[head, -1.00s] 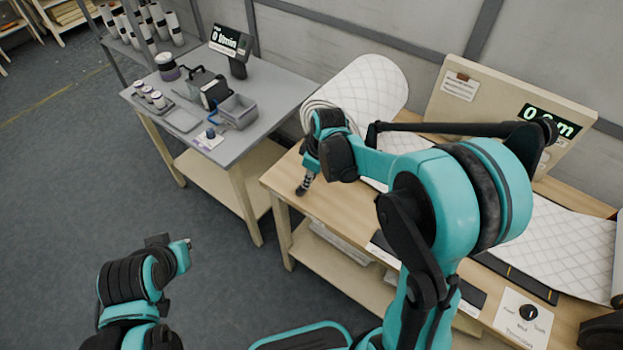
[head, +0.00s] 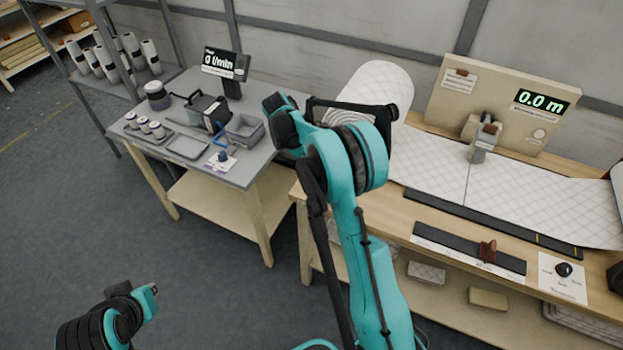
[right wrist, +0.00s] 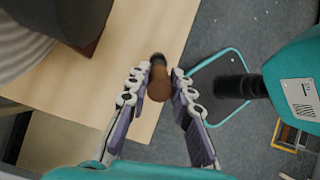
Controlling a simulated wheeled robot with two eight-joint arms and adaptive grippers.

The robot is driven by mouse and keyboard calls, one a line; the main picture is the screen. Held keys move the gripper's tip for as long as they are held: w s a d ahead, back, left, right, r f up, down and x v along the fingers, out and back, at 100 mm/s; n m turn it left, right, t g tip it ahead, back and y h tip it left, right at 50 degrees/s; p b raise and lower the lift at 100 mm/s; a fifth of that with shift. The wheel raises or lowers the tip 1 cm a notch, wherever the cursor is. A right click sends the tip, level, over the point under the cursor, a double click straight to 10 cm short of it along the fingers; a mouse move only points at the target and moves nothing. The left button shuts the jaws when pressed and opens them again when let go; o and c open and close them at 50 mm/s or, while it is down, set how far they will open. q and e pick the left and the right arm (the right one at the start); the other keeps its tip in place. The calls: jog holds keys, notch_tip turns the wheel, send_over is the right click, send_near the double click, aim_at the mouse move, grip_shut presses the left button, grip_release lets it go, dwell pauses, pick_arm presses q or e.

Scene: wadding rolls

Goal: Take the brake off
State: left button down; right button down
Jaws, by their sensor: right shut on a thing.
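In the right wrist view my right gripper (right wrist: 158,80) is shut on a brown rounded handle (right wrist: 159,84), which looks like the brake's handle, above the edge of the wooden table. The rest of the brake is not clear. In the head view my right arm hides this gripper and the handle. The white quilted wadding roll (head: 378,84) stands at the table's left end, partly behind my arm. My left gripper (head: 147,289) is at the lower left, over the floor and away from the tables; its fingers are too small to read.
Wadding lies flat across the wooden table (head: 410,211) under a grey device (head: 483,141). A display (head: 542,102) reads 0.0 m. A dark rail with a brown handle (head: 487,251) and a dial card (head: 563,278) are in front. A grey table (head: 255,170) with instruments stands left.

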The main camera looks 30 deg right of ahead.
jog(key=shift+w+a+f+g, duration=0.2)
jog(key=shift+w+a+g, duration=0.05)
jog(key=shift+w+g, duration=0.05)
dwell(0.4)
jog(key=c, duration=1.3)
grip_release()
notch_tip(320, 180, up, 10)
jog(key=shift+f, duration=0.1)
